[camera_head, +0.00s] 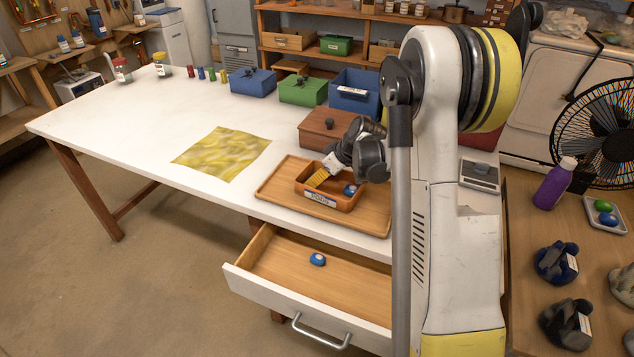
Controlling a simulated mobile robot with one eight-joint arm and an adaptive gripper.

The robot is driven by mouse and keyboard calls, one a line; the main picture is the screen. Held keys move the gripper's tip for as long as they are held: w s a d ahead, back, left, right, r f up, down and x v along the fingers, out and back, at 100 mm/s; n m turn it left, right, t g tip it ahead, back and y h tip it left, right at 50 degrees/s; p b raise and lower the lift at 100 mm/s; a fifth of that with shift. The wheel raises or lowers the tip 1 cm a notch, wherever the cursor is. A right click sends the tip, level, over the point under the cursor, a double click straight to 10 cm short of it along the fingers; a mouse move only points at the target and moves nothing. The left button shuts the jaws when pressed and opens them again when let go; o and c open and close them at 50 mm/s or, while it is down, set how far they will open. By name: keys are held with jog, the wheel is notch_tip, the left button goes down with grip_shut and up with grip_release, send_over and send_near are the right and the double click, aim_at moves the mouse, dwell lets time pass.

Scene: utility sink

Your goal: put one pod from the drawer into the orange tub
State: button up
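The orange tub (343,205) stands on a wooden tray on the white table, with a white label on its front. A blue pod (350,190) lies inside the tub at its right end. Another blue pod (317,259) lies in the open drawer (275,263), near its back.
The wooden tray (275,192) surrounds the tub. A brown lidded box (315,128) stands close behind, with blue and green boxes beyond. A yellow patterned cloth (222,152) lies to the left. The table's left half is mostly clear. My arm hides the drawer's right end.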

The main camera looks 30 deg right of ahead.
jog(key=o, duration=0.9)
jog(key=shift+r, duration=0.15)
jog(key=p+v, duration=0.4)
jog(key=v, duration=0.8)
jog(key=s+a+r+m+h, duration=0.2)
jog(key=s+a+r, duration=0.65)
jog(key=a, duration=0.35)
jog(key=s+a+m, duration=0.1)
jog(key=s+a, duration=0.1)
jog(key=s, duration=0.3)
jog(key=s+a+r+m, duration=0.1)
jog(key=s+a, duration=0.2)
jog(key=s, duration=0.1)
jog(key=s+a+m+t+h, duration=0.1)
jog(key=s+a, duration=0.2)
jog(key=s, duration=0.2)
jog(key=shift+s+a+r, duration=0.2)
jog(key=shift+s+r, duration=0.05)
jog(key=shift+s, duration=0.1)
